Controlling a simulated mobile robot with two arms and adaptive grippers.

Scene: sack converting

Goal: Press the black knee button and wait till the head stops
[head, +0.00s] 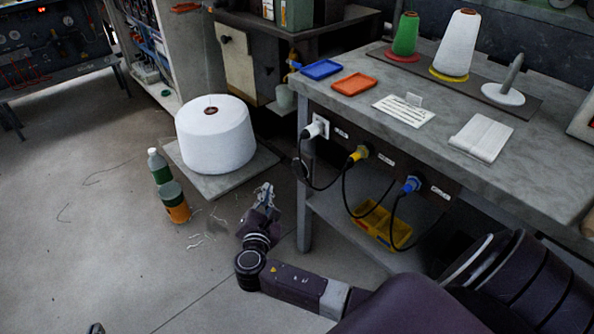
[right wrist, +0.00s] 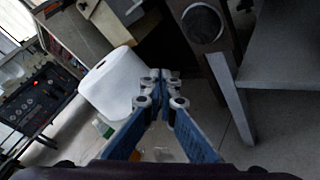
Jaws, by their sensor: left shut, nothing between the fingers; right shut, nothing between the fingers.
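The black knee button (right wrist: 202,23) is a round dark disc with a paler rim, at the top of the right wrist view. In the head view, a dark shape that looks like it (head: 304,166) is by the bench's near left leg, seen edge-on. My right gripper (head: 266,190) is low beside that leg, to the left of the button and apart from it. In the right wrist view its fingers (right wrist: 160,82) are together and empty, with the button above and to their right. Only a small tip of my left gripper (head: 96,328) shows at the bottom left edge. The head is not clearly visible.
The bench (head: 555,175) carries thread cones and trays. Plugs and cables (head: 318,129) hang from its front. A large white spool (head: 215,136) stands on a slab left of my right gripper, with bottles (head: 173,200) beside it. The floor at left is mostly clear.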

